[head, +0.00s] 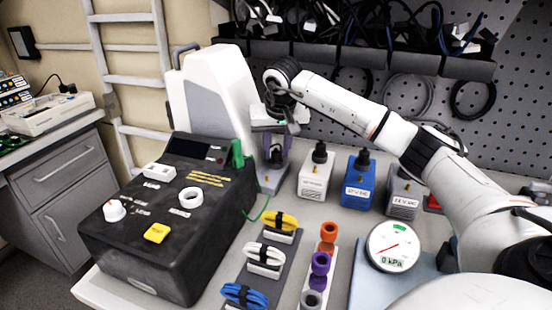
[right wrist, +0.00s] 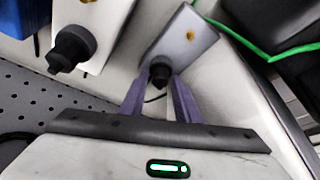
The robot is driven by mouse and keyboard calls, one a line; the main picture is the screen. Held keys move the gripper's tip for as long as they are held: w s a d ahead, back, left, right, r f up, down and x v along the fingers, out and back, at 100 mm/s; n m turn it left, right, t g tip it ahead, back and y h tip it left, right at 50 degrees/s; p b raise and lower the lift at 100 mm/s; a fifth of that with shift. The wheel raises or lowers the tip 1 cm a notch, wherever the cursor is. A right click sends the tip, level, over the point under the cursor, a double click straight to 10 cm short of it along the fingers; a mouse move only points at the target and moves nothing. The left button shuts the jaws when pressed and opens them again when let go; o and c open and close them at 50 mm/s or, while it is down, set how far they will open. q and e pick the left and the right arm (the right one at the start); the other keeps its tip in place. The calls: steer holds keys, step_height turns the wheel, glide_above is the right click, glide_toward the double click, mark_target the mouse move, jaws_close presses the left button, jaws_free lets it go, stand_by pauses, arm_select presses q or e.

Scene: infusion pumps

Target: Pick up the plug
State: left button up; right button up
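A black plug (head: 277,154) stands upright on a grey block (head: 271,183) at the back of the bench, right of the white device. My right gripper (head: 275,143) points down above that block, with its purple fingers on either side of the plug. In the right wrist view, the plug (right wrist: 160,74) shows between the fingertips of the right gripper (right wrist: 158,86), still seated at the block (right wrist: 182,42). The fingers look open around it; contact is not clear. Similar black plugs stand on a white (head: 319,153) and a blue block (head: 361,160). My left gripper is out of view.
A black control box (head: 160,235) stands at the left, with a green clip and cable beside it. Coiled yellow, white and blue cables, a connector strip and a pressure gauge (head: 393,246) fill the front. A pegboard with hanging cables is behind.

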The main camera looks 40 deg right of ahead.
steer(key=c, duration=0.7)
jaws_close()
steer(key=shift+r, duration=0.15)
